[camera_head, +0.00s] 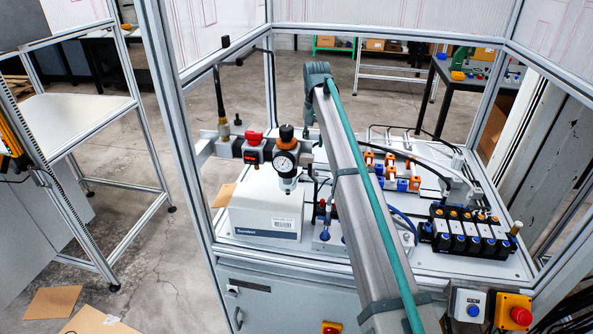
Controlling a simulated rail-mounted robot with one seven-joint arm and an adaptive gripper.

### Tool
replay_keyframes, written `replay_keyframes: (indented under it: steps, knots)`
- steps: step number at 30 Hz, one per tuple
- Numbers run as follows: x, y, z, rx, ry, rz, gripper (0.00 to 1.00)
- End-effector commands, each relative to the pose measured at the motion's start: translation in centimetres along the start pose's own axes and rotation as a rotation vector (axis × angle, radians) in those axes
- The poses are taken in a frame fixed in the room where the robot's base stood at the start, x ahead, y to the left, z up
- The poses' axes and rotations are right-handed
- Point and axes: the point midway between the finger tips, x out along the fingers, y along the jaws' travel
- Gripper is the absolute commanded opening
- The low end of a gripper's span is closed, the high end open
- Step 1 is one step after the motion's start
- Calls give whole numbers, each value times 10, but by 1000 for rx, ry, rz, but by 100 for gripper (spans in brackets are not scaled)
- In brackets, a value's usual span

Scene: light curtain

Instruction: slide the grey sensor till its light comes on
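I cannot pick out the grey sensor or its light for certain. A yellow upright bar (22,137) with a dark strip and small orange parts stands at the left edge, partly cut off by the picture. My own arm (360,190) runs from the bottom centre up to a grey joint at the top middle, with a teal hose along it. My gripper does not show, so its state and what it may touch are hidden.
An aluminium frame surrounds a bench with a pressure gauge (285,163), a white box (266,210) and a black valve block (466,232). A red stop button (520,316) sits at front right. A frame table (75,120) stands left. Cardboard (53,301) lies on the floor.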

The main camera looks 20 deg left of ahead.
Motion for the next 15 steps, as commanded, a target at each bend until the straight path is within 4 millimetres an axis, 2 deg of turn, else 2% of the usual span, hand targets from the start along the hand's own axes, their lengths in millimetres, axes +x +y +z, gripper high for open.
replay_keyframes:
  steps: [5, 15]
  knots:
    - [15, 2, 0, 3, 0, 6, 35]
    - [71, 2, 1, 3, -1, 4, 35]
